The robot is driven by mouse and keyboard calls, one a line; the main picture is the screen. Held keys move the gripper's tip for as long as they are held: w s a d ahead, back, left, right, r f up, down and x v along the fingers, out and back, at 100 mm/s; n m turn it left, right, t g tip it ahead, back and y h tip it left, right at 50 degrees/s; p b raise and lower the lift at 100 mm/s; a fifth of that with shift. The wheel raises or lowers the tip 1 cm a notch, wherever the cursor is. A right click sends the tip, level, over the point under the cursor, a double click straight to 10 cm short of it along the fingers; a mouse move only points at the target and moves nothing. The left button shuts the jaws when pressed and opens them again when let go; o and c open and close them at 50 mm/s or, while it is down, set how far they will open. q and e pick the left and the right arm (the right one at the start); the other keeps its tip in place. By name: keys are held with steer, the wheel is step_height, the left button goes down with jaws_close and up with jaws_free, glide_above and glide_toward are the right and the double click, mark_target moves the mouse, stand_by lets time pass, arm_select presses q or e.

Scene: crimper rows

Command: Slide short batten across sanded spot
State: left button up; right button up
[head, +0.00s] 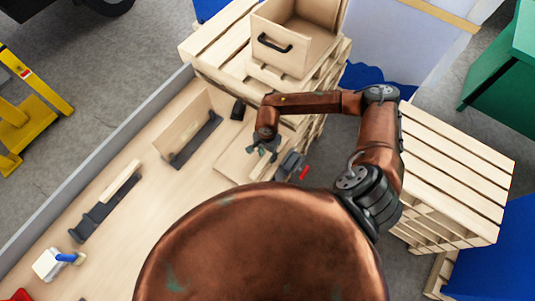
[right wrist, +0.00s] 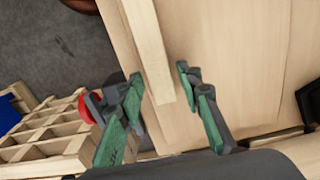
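My right gripper (head: 262,148) hangs over the bench (head: 140,220) near its far right end. In the right wrist view the right gripper (right wrist: 160,78) is open, with its green-lined fingers apart. The end of a pale wooden batten (right wrist: 150,45) lies between the fingers, with a gap showing on each side. I cannot tell the fingers' height above it. The batten runs away over a wider wooden board (right wrist: 235,60). I cannot make out a sanded spot. In the head view I cannot clearly pick out this batten. My left gripper is not in view.
A grey clamp-like tool (head: 291,163) with a red part stands right of the gripper. Dark holders on the bench carry an upright panel (head: 183,122) and a pale strip (head: 122,185). A white block with a blue handle (head: 50,264) lies near left. Crates (head: 455,160) stand right.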

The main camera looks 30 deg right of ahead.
jaws_close()
steer(key=shift+w+a, duration=0.1)
steer(key=shift+w, duration=0.05)
steer(key=shift+w+a+b, duration=0.75)
steer(key=shift+w+b, duration=0.5)
steer(key=shift+w, duration=0.55)
steer(key=shift+w+a+b, duration=0.75)
steer(key=shift+w+b, duration=0.5)
steer(key=shift+w, duration=0.55)
steer(key=shift+w+a+b, duration=0.75)
steer(key=shift+w+b, duration=0.5)
steer(key=shift+w, duration=0.55)
steer(key=shift+o, duration=1.4)
jaws_free()
step_height(320, 180, up, 12)
